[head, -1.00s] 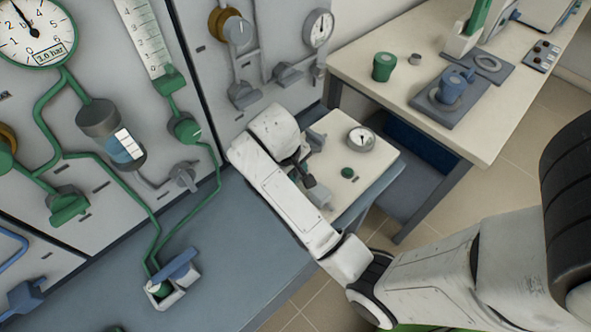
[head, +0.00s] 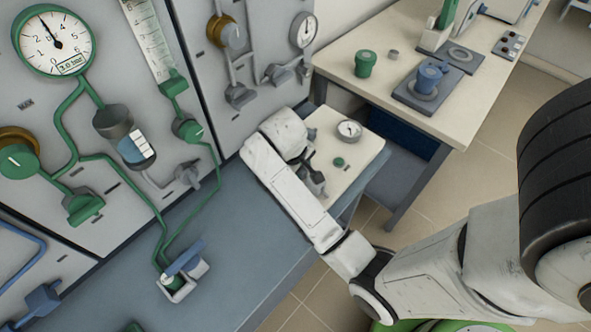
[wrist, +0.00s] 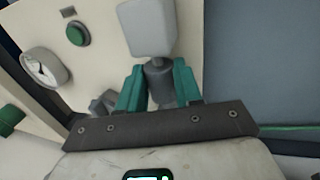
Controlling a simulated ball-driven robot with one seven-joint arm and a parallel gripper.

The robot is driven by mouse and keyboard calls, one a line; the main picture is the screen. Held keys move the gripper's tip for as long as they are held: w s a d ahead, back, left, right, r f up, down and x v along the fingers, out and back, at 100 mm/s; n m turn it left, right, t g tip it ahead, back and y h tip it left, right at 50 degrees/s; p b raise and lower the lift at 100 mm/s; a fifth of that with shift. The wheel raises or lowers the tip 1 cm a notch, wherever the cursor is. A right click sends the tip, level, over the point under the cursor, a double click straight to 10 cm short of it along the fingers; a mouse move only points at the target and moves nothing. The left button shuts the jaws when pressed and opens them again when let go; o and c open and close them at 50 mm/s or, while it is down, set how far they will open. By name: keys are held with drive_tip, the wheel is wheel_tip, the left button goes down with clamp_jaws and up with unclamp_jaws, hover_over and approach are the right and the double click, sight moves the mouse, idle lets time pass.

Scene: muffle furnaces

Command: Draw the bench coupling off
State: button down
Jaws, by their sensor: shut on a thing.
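In the wrist view my gripper (wrist: 160,92) has two teal fingers, one on each side of a dark grey cylindrical piece (wrist: 159,78), which looks like the bench coupling. The fingers are shut on it. A pale rounded block (wrist: 148,28) sits directly above it in the picture; I cannot tell whether the two are still joined. In the head view my gripper (head: 309,163) is at the small cream-topped bench unit (head: 368,145), and my arm hides part of the coupling there.
The bench unit carries a round gauge (head: 349,129) and a green button (head: 339,162). The panel with a large gauge (head: 54,42) and green piping stands at left. A blue-grey worktop (head: 235,245) lies below it. A cream table (head: 440,75) with fittings stands behind right.

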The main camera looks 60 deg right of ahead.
drive_tip(key=shift+s, duration=0.2)
drive_tip(key=c, duration=0.8)
unclamp_jaws()
drive_tip(key=shift+a, duration=0.1)
drive_tip(key=shift+o, duration=0.2)
drive_tip(key=shift+w+r, duration=0.1)
drive_tip(key=shift+r, duration=0.35)
drive_tip(key=p+v, duration=0.6)
drive_tip(key=v, duration=0.3)
drive_tip(key=shift+a+r, duration=0.25)
drive_tip(key=shift+r, duration=0.15)
